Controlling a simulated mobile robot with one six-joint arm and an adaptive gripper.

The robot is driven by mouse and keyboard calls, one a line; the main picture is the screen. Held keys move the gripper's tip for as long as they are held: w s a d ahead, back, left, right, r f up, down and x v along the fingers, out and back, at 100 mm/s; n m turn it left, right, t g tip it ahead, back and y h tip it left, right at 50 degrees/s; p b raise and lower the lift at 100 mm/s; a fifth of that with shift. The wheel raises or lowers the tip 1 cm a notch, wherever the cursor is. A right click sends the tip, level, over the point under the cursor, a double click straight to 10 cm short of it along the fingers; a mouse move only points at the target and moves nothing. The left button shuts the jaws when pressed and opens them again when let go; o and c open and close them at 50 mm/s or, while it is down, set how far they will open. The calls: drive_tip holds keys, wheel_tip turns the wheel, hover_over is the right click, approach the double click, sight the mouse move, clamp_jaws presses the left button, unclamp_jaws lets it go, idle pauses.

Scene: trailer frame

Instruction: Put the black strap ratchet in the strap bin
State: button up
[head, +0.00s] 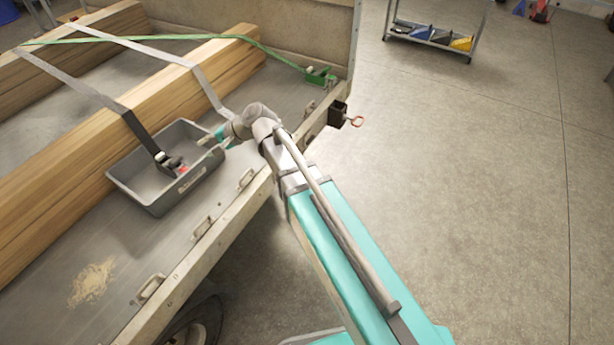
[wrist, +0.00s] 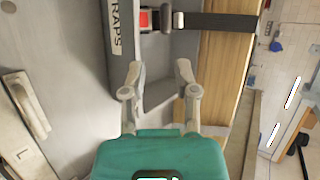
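The strap bin (head: 142,199) is a grey open tray on the trailer bed, beside the near wooden beam. The black strap ratchet (head: 168,161) has a red part and appears within the bin's outline, at the end of a black strap coming over the beam. It shows at the top of the wrist view (wrist: 178,20); whether it rests on the bin floor is unclear. My gripper (head: 203,143) is at the bin's right end, fingers apart and empty, clear of the ratchet.
Two wooden beams (head: 170,95) lie on the trailer, crossed by grey straps and a green strap with a green ratchet (head: 321,76). Metal tie-down loops (head: 150,288) line the trailer edge. A black bracket with a red handle (head: 339,115) juts out. The floor at right is open.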

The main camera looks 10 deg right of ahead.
drive_tip(key=s+d+f+n+g+h, duration=0.1)
drive_tip(key=s+d+f+h, duration=0.2)
drive_tip(key=d, duration=0.7)
drive_tip(key=s+d+f+n+g+h, duration=0.1)
drive_tip(key=s+d+h, duration=0.3)
drive_tip(key=d, duration=0.6)
drive_tip(key=s+d+f+n+h, duration=0.3)
drive_tip(key=s+d, duration=0.3)
drive_tip(key=d, duration=0.4)
drive_tip(key=shift+s+d+f+g+h, duration=0.4)
drive_tip(key=shift+f+h, duration=0.2)
drive_tip(key=shift+f, duration=0.2)
drive_tip(key=shift+a, duration=0.15)
